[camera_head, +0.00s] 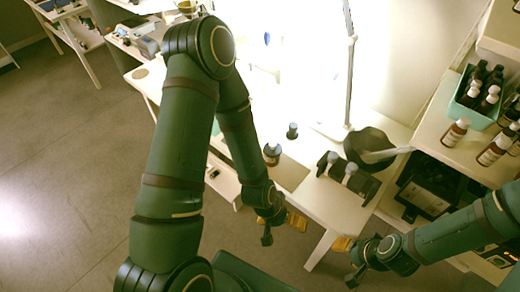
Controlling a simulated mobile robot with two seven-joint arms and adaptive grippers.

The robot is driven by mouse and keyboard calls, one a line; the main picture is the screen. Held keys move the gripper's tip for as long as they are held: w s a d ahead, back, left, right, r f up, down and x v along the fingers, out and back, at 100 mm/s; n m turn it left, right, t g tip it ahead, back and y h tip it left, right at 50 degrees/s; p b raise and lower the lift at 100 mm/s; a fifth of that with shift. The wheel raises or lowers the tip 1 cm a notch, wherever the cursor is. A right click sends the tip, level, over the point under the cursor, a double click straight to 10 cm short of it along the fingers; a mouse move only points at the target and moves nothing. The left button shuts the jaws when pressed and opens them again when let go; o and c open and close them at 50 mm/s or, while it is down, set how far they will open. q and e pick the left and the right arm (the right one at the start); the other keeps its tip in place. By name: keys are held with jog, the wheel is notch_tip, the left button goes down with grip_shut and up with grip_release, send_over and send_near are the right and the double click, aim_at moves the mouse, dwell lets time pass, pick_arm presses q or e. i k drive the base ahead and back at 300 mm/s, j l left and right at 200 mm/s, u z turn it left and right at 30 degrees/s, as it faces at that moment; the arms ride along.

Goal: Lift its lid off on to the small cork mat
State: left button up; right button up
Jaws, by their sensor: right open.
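A small round brown disc (140,73), which looks like the cork mat, lies on the white table at the upper left. A brown bottle (272,154) with a pale label and a smaller dark bottle (292,131) stand on the brightly lit table. I cannot tell which vessel's lid is meant. My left gripper (267,237) hangs at the table's front edge, below the brown bottle and apart from it; its jaws are too small to read. My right gripper (352,277) is open and empty at the lower right, in front of the table and away from the bottles.
A teal crate (466,112) full of dark bottles stands on the right-hand shelf, with white-capped bottles (455,132) beside it. A dark round form (370,145) and a black holder (345,180) with pale-topped items stand at the table's right end. My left arm hides part of the table.

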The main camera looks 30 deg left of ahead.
aim_at(272, 148)
jog(key=u, duration=0.75)
